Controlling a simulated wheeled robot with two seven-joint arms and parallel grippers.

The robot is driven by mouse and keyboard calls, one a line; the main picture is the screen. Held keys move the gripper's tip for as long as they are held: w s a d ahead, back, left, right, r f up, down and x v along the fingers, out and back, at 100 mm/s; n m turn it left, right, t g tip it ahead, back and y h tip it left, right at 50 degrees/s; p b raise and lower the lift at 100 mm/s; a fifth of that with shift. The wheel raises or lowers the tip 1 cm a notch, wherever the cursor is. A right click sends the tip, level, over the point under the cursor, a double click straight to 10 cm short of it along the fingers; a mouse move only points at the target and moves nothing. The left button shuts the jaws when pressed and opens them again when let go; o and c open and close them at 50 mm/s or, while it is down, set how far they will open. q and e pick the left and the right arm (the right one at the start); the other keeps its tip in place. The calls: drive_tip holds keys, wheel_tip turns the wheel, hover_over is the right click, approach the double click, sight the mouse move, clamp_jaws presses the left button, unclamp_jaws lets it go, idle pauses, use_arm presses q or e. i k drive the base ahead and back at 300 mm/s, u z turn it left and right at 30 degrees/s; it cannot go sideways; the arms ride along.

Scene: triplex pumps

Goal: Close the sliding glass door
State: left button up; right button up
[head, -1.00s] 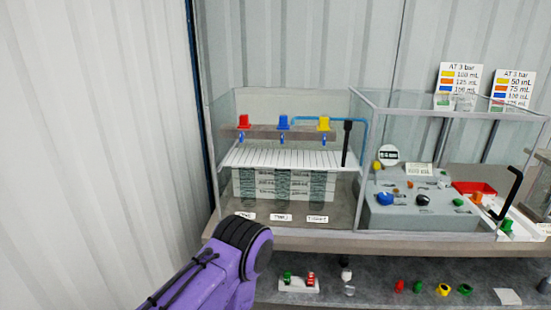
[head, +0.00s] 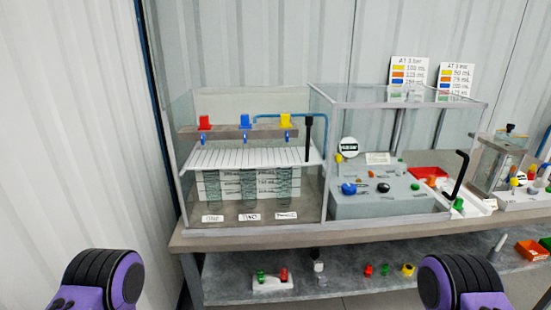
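A glass enclosure with a grey metal frame (head: 327,180) stands on the bench. Its left section holds red (head: 204,122), blue (head: 245,121) and yellow (head: 286,120) pump tops above a white ribbed plate (head: 250,156). Its right section covers a grey control panel (head: 385,203). A black upright handle (head: 308,138) shows at the right of the left section, and a bent black handle (head: 457,175) at the right end. I cannot tell which clear pane slides or how far it stands open. Only purple and black links of my arms show; both grippers are out of view.
The bench (head: 245,232) continues right, with a red tray (head: 428,173) and a second clear device (head: 500,160). Small coloured parts lie on the lower shelf (head: 340,270). Two label cards (head: 408,75) stand behind. A corrugated wall is at left.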

sight(484, 106)
drive_tip(key=k, duration=1.3)
drive_tip(key=z, duration=0.65)
drive_tip(key=i, duration=0.5)
drive_tip(key=z, duration=0.75)
drive_tip(key=i, duration=0.75)
drive_tip(key=u, duration=0.75)
drive_tip(key=i, duration=0.55)
drive_tip(key=u, duration=0.65)
